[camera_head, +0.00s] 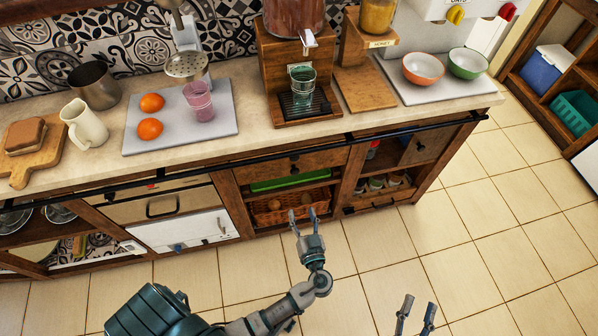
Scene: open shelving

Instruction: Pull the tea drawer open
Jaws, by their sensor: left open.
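No tea label is readable, so I cannot tell which drawer is the tea drawer. A wooden drawer front (265,172) with a dark knob sits under the counter, flush with the cabinet. A lighter drawer (130,210) with a black bar handle is further left. A low narrow drawer (390,198) with a dark knob is at the right end, and looks closed. My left gripper (302,214) is open and empty, in front of the shelf below the wooden drawer. My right gripper (417,309) is open and empty over the floor, well away from the cabinet.
A wicker basket (270,216) and a green tray (275,183) sit in the open shelf. Small jars (376,184) stand in the right compartment. A black rail (240,161) runs along the counter front. The tiled floor (480,215) at the right is clear.

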